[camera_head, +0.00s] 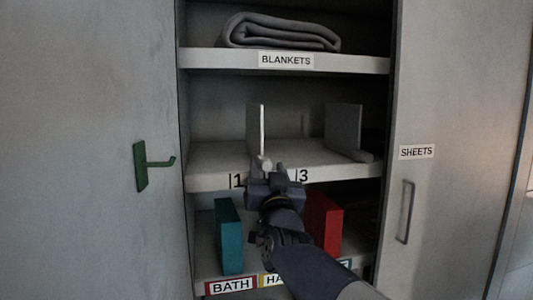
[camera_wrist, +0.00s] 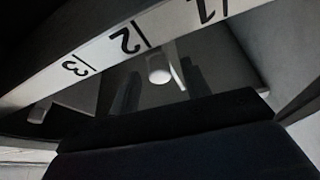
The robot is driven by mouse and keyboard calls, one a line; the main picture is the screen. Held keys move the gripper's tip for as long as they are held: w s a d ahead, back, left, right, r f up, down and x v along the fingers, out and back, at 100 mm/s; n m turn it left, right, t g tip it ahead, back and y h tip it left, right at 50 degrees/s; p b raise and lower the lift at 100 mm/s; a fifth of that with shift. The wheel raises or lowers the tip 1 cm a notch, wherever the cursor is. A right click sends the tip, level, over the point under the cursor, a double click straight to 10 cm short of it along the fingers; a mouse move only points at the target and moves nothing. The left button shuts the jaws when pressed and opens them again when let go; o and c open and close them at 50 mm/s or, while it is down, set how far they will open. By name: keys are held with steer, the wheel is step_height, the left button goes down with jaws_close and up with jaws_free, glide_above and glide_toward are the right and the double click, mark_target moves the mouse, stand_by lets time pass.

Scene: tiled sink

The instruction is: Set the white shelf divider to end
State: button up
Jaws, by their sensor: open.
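The white shelf divider (camera_head: 262,130) stands upright on the middle shelf (camera_head: 210,158), left of centre. A pale rounded knob (camera_head: 265,163) shows at its front foot. In the wrist view the divider appears as a thin pale panel (camera_wrist: 181,72) beside the white knob (camera_wrist: 159,70), near the mark 2 on the upside-down shelf edge. My gripper (camera_head: 276,171) is open, just in front of the shelf edge at the knob. I cannot tell whether it touches the knob. My gripper and arm hide the middle of the number strip; marks 1 and 3 show on either side.
A grey divider (camera_head: 343,128) stands to the right on the same shelf. A folded blanket (camera_head: 280,32) lies on the shelf above. A teal box (camera_head: 229,236) and a red box (camera_head: 324,223) stand below. A green hook (camera_head: 145,167) is on the left panel.

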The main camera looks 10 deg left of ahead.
steer(key=shift+p+x, duration=0.65)
steer(key=shift+x, duration=1.35)
jaws_close()
